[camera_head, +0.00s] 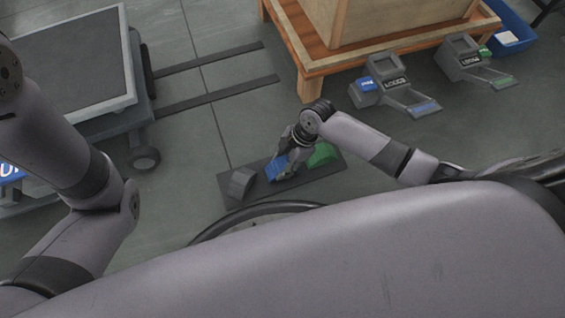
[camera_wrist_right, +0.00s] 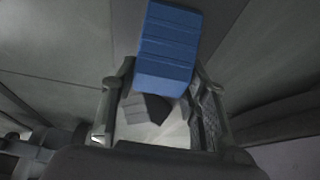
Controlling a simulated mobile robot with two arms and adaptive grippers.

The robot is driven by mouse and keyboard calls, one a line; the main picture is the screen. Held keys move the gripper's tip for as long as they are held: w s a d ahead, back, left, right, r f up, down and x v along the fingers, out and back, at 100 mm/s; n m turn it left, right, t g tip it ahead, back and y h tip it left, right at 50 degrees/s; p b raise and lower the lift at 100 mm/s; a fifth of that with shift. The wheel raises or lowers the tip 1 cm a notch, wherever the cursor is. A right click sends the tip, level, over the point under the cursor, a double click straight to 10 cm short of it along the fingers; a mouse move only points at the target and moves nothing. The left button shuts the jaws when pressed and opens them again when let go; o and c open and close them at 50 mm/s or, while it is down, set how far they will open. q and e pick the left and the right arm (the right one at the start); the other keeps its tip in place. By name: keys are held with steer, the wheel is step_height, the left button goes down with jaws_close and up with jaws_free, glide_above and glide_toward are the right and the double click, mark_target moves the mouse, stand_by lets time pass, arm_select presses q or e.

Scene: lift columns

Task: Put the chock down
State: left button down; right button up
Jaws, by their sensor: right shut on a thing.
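A blue wedge-shaped chock (camera_head: 277,167) is between the fingers of my right gripper (camera_head: 284,156), which is shut on it. The chock shows close up in the right wrist view (camera_wrist_right: 167,48), at the gripper's fingertips (camera_wrist_right: 163,90). It is over the dark mat (camera_head: 222,190) on the floor; I cannot tell whether it touches the mat. A grey chock (camera_head: 240,184) lies on the mat to its left and a green chock (camera_head: 321,154) to its right. My left arm is at the left, but its gripper is out of view.
A wheeled platform (camera_head: 70,60) stands at the upper left. A wooden crate (camera_head: 380,15) sits on an orange-brown pallet table (camera_head: 300,65) at the top. Two grey pedal units (camera_head: 392,88) (camera_head: 470,60) stand on the floor near it. A blue bin (camera_head: 520,35) is at the upper right.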

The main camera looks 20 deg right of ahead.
steer(key=shift+f, duration=0.1)
steer(key=o, duration=1.4)
